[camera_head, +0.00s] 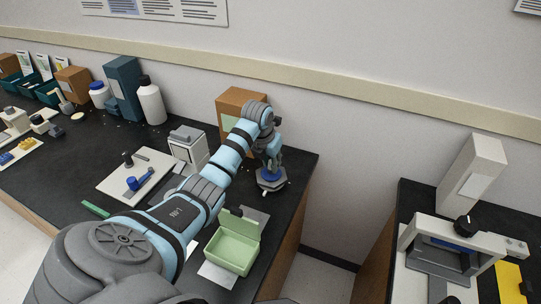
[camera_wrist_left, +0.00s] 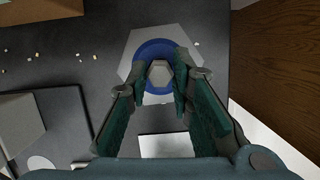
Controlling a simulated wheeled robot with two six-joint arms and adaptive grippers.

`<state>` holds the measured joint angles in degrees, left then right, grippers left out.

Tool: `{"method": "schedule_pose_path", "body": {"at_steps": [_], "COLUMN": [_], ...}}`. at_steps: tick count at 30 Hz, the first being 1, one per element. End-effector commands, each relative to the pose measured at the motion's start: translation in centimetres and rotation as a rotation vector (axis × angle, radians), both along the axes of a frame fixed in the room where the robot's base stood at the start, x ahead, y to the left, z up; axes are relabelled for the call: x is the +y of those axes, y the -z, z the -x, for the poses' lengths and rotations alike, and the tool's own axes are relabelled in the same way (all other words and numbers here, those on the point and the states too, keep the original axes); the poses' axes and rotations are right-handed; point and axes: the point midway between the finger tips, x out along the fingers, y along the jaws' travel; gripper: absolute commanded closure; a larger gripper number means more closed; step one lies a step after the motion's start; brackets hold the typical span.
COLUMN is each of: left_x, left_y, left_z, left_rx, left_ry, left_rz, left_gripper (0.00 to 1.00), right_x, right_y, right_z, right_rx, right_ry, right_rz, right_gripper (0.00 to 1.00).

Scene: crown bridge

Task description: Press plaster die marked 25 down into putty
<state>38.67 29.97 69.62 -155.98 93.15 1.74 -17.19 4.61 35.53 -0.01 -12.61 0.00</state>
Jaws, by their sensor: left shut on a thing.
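A pale grey plaster die (camera_wrist_left: 159,73) stands between the fingertips of my left gripper (camera_wrist_left: 160,78) in the left wrist view; its number cannot be read. The gripper is shut on it. Blue putty (camera_wrist_left: 153,48) forms a round ring around the die on a light grey hexagonal plate (camera_wrist_left: 135,45). In the head view my left gripper (camera_head: 270,160) points down over the blue putty (camera_head: 262,175) and the plate (camera_head: 272,187), near the bench's right end. How deep the die sits in the putty cannot be told. My right gripper is not in view.
An open green box (camera_head: 235,252) stands in front of the plate. A brown carton (camera_head: 240,97) is behind and a white device (camera_head: 187,147) is to the left. The bench's right edge is close, with a gap before the second bench (camera_head: 415,197).

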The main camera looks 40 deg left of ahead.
Motion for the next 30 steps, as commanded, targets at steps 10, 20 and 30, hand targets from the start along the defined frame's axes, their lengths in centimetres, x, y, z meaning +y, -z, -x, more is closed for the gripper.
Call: {"method": "schedule_pose_path", "body": {"at_steps": [10,20,30], "left_x": [-0.1,0.0,-0.2], "left_y": [0.2,0.1,-3.7], "left_z": [0.1,0.1,1.1], "left_rx": [0.006,0.004,-0.001], "left_ry": [0.001,0.0,0.001], "left_rz": [0.003,0.002,-0.001], "left_gripper": [1.0,0.56,0.56], "right_x": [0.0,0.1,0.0], "right_y": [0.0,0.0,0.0], "right_z": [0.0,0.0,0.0], "right_rx": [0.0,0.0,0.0], "right_ry": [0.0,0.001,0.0], "right_rz": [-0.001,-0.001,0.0], "right_gripper": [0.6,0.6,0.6]}}
